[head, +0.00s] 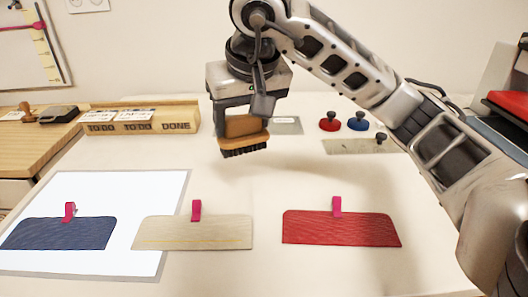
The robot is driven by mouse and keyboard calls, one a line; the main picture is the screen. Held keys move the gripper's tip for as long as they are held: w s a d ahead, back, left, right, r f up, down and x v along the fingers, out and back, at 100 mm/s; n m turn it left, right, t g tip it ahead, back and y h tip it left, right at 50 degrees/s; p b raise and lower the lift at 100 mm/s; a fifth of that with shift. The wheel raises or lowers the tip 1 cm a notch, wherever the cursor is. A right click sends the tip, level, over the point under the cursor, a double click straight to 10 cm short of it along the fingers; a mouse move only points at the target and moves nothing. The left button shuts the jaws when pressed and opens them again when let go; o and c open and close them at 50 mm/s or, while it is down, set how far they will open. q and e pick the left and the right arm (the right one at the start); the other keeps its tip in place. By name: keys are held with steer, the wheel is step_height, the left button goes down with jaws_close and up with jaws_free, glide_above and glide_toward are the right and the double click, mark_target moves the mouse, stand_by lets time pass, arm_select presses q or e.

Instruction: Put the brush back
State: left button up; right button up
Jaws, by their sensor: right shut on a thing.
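My right gripper (244,108) is shut on a brush (243,134). The brush has a brown wooden body and dark bristles that point down. It is held above the white table, a little behind the middle. A grey plate (287,125) lies on the table behind the brush and is partly hidden by the gripper and brush. My left gripper is not in view.
A wooden card holder (142,121) stands back left. Red (329,122) and blue (358,122) knobbed discs and another plate (350,146) lie right.

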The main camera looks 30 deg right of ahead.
steer(key=shift+w+d+f, duration=0.6)
steer(key=shift+d+f, duration=0.55)
steer(key=shift+f, duration=0.55)
steer(key=shift+w+d+f, duration=0.55)
steer(key=shift+d+f, duration=0.65)
steer(key=shift+f, duration=0.5)
steer(key=shift+w+d+f, duration=0.6)
steer(key=shift+d+f, duration=0.55)
steer(key=shift+f, duration=0.55)
steer(key=shift+f, duration=0.15)
steer(key=o, duration=0.6)
steer(key=shift+b, duration=0.3)
steer(key=o, duration=0.4)
